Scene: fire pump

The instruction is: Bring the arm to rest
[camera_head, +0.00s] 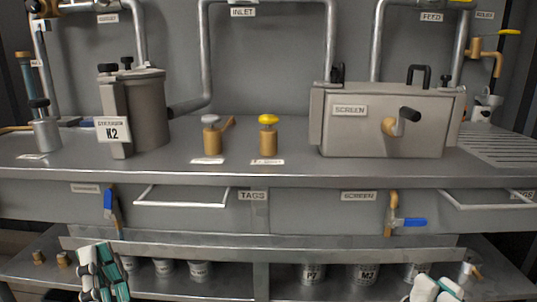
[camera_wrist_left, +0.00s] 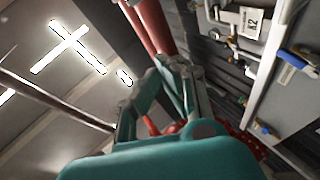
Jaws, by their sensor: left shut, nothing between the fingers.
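My left gripper (camera_head: 97,254), teal and dark with pale fingertips, stands at the bottom left of the head view, in front of the lower shelf. It is shut and empty. In the left wrist view its teal fingers (camera_wrist_left: 170,68) point up, with nothing held between them. Part of my right gripper (camera_head: 437,288), white and teal, shows at the bottom right edge of the head view. Its fingers are too cut off to tell whether they are open. Both grippers are below the worktop's front edge.
The grey bench (camera_head: 290,176) holds a K2 canister (camera_head: 150,110), a screen box (camera_head: 385,122) and two small valves. Blue-handled valves (camera_head: 110,205) and rail handles (camera_head: 180,204) project from its front. Cans (camera_head: 312,274) stand on the lower shelf. Red pipes (camera_wrist_left: 152,28) appear near the left fingers.

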